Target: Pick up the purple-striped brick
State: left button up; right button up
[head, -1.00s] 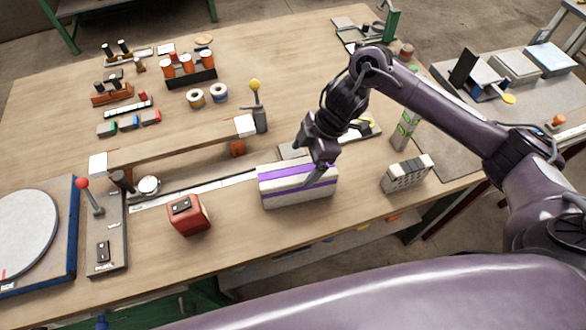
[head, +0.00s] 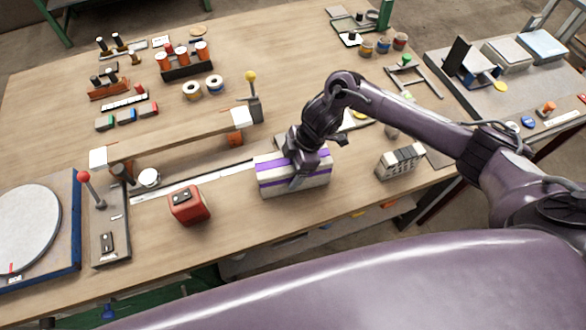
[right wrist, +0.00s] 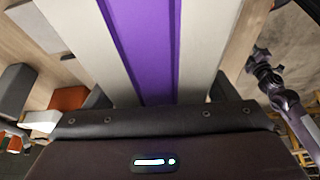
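The purple-striped brick (head: 268,183) is a pale block with purple bands, lying near the front edge of the wooden table in the head view. In the right wrist view the brick (right wrist: 205,45) fills the middle, very close, with its purple stripe running away from the camera. My right gripper (head: 300,172) is down over the brick, with one finger against or just in front of its near face. The other finger is hidden, so its grip is unclear. A small dark arm end, apparently my left gripper (right wrist: 262,66), shows at the right of the right wrist view.
A red block (head: 189,206) stands left of the brick, and a grey perforated block (head: 400,161) stands to its right. A wooden beam (head: 170,141) on supports runs behind on the left. The table between the red block and the brick is clear.

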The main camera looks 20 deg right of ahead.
jog(key=c, duration=1.4)
jog(key=shift+w+r, duration=0.15)
jog(key=shift+c, duration=0.2)
jog(key=shift+r, duration=0.1)
